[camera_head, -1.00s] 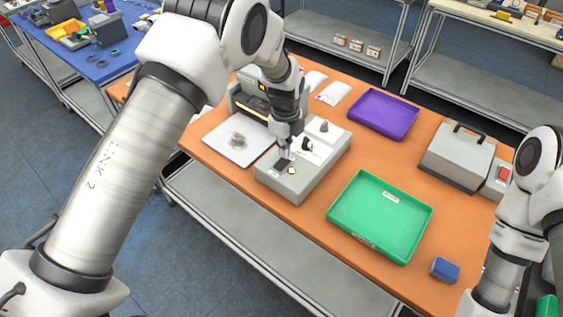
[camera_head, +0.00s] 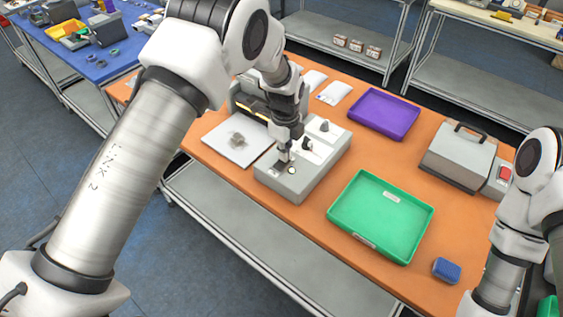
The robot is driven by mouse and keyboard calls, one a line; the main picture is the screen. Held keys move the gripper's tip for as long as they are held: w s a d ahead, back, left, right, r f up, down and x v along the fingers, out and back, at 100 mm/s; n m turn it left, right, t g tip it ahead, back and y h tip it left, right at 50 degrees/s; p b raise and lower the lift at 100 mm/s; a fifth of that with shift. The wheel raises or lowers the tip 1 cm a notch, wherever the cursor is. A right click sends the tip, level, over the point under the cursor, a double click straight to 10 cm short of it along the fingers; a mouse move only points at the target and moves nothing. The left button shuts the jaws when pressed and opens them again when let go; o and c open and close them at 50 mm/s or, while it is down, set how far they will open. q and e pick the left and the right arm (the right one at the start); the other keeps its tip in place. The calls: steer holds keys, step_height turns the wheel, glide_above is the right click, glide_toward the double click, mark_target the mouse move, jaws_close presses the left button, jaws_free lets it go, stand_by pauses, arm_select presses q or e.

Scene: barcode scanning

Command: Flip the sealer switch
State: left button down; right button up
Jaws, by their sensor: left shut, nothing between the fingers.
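A light grey control box (camera_head: 318,174) stands on the orange table. It has dark knobs (camera_head: 307,144) and a round pale button (camera_head: 291,170) on its top. My left gripper (camera_head: 285,158) is shut and empty, pointing down at the front left part of the box top, just beside the round button. The fingertips cover that spot, so I cannot tell whether they touch a switch. A grey machine with a yellow strip (camera_head: 250,108) is behind, partly hidden by my left arm. My right arm shows at the right edge; its gripper is out of view.
A white plate with a grey lump (camera_head: 217,146) lies left of the box. A green tray (camera_head: 338,218) is to the right, a purple tray (camera_head: 384,112) behind. A grey case with a black handle (camera_head: 455,158), a red-topped unit (camera_head: 505,173) and a blue block (camera_head: 446,270) are farther right.

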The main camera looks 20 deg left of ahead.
arm_select(q)
steer(key=shift+f, duration=0.35)
step_height(320, 180, up, 7)
steer(key=p, duration=0.5)
steer(key=shift+r+p, duration=0.1)
steer(key=shift+p, duration=0.2)
stand_by(0.4)
